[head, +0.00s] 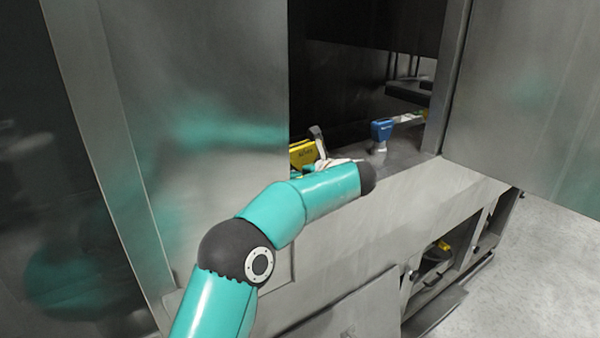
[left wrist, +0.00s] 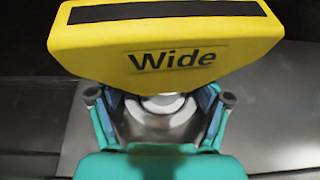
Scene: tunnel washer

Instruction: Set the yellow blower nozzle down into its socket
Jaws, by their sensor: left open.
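The yellow blower nozzle (head: 303,153) stands inside the washer's opening, partly hidden by my left arm. In the left wrist view the nozzle (left wrist: 165,50) fills the top, with a black slot along its upper edge and the word "Wide" on its face. My left gripper (left wrist: 160,98) is open, with one finger on each side of the nozzle's pale round neck. I see no clear grip contact. A round metal part (left wrist: 162,125) shows below the neck. Whether the nozzle sits fully in a socket cannot be told. My right gripper is not in view.
A blue nozzle (head: 382,130) stands upright on the metal ledge to the right of the yellow one. An open steel door (head: 530,95) is at the right, and a tall steel panel (head: 195,90) is at the left. Dark space lies behind the ledge.

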